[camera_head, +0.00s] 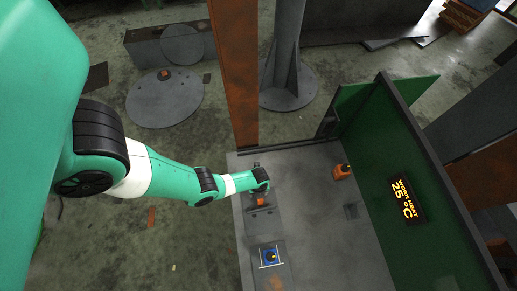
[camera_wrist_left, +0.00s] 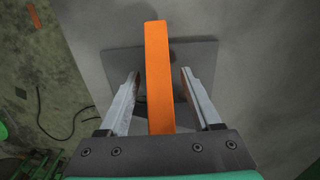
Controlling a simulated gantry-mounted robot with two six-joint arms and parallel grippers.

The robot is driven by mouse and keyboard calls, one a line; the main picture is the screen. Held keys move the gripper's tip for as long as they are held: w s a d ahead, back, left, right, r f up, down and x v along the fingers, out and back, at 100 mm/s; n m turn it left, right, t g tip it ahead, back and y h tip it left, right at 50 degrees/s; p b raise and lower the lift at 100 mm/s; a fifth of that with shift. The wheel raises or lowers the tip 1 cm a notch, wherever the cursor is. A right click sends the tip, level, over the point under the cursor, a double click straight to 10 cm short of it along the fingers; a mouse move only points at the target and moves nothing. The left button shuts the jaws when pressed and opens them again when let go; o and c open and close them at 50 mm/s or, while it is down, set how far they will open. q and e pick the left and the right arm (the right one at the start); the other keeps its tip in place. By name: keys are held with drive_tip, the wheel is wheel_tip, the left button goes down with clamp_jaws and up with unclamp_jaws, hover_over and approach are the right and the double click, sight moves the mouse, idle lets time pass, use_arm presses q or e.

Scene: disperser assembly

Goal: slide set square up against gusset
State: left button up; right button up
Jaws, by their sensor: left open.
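My left gripper (camera_head: 258,194) is over the grey work table at its left side. In the left wrist view my left gripper (camera_wrist_left: 161,76) is open, with one finger on each side of an orange bar (camera_wrist_left: 158,60). A gap shows between the bar and each finger. Behind the bar is a flat dark grey plate (camera_wrist_left: 196,55). In the head view a small orange piece (camera_head: 261,201) shows at the gripper, by the grey plate (camera_head: 264,222). I cannot tell which of these pieces is the set square or the gusset. My right gripper is not in view.
On the table are a blue square part (camera_head: 269,256) below the gripper, an orange part with a dark top (camera_head: 342,172), and a small dark square (camera_head: 351,211). A green wall (camera_head: 385,165) with a display (camera_head: 406,200) bounds the right side. The table's middle is clear.

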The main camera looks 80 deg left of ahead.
use_arm(q)
clamp_jaws()
idle(0.3)
idle(1.1)
